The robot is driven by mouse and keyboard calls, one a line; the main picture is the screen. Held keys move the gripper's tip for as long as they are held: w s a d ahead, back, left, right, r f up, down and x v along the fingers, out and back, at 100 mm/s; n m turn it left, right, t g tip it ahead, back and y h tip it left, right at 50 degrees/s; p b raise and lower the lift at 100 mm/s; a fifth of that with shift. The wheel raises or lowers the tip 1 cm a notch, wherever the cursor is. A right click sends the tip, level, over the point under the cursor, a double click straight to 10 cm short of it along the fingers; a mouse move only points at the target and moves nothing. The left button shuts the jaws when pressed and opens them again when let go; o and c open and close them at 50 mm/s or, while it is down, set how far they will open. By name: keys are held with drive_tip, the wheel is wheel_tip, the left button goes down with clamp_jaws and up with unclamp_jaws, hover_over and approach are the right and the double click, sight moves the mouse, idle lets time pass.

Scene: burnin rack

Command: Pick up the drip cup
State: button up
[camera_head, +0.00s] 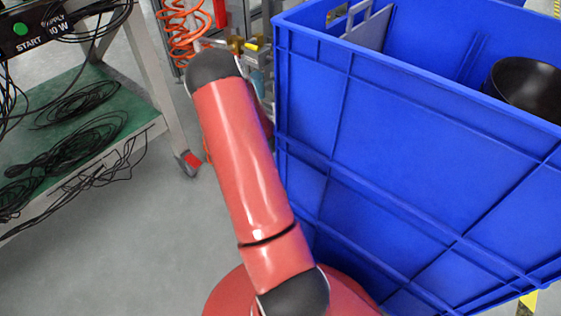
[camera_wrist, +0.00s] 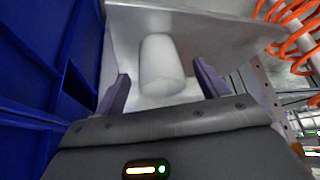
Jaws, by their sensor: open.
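In the wrist view a white, slightly tapered drip cup (camera_wrist: 161,66) stands in front of a pale grey metal surface. My gripper (camera_wrist: 163,88) is open, with one finger to the left of the cup and one to the right. Gaps show between the cup and both fingers, so the jaws are not closed on it. In the head view my red arm reaches away from me, and its far end hides the gripper and the cup.
A large blue crate (camera_head: 400,150) stands close to the right of my arm; its wall fills the left of the wrist view (camera_wrist: 35,60). A black bowl (camera_head: 530,85) sits in it. An orange coiled hose (camera_head: 182,30) hangs behind. A cart with black cables (camera_head: 85,110) stands left.

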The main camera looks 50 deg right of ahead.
drive_tip(key=shift+b+x, duration=0.35)
drive_tip(key=shift+x, duration=1.2)
drive_tip(key=shift+r, duration=0.1)
drive_tip(key=c, duration=1)
drive_tip(key=shift+c, duration=0.2)
